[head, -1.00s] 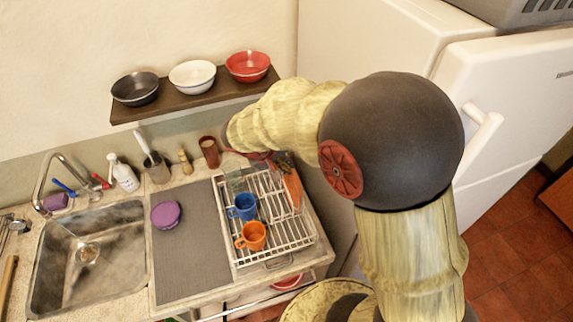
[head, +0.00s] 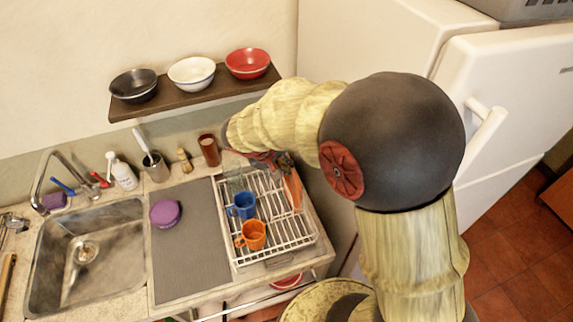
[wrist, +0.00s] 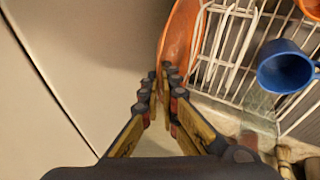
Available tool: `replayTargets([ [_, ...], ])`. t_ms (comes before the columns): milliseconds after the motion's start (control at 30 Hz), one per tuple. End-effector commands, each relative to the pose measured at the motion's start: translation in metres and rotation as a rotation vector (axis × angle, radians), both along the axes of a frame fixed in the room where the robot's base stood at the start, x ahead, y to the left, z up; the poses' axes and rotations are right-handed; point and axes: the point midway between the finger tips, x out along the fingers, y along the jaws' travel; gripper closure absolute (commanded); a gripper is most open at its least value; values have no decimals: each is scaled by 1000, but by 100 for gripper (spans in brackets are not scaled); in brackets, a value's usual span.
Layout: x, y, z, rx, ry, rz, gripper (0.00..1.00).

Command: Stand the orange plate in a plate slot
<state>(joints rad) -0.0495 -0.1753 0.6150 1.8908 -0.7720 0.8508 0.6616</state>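The orange plate (head: 293,190) is on edge at the right side of the white wire dish rack (head: 283,249), seen as a narrow strip in the head view. In the wrist view the plate (wrist: 178,42) runs down to my gripper (wrist: 164,82). The fingers are closed around its near edge. My gripper (head: 275,160) is partly hidden behind my arm at the rack's back end in the head view. I cannot tell whether the plate's bottom edge is seated between the wires.
A blue mug (head: 242,205) and an orange mug (head: 252,235) stand in the rack. A clear glass (head: 235,179) is behind them. A shelf (head: 195,97) with three bowls hangs above; the fridge (head: 375,45) is right.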

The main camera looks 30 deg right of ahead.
Motion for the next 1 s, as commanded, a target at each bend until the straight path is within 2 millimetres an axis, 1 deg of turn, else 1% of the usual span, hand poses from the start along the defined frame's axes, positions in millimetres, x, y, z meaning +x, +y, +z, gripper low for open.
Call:
replayTargets([
  [233, 0, 0, -3, 0, -1, 0, 100],
  [267, 0, 0, -2, 0, -1, 1, 95],
  [300, 0, 0, -2, 0, -1, 1, 93],
  [633, 0, 0, -2, 0, 0, 0, 74],
  [900, 0, 0, -3, 0, 1, -1, 74],
  [1000, 0, 2, 1, 0, -1, 1, 74],
])
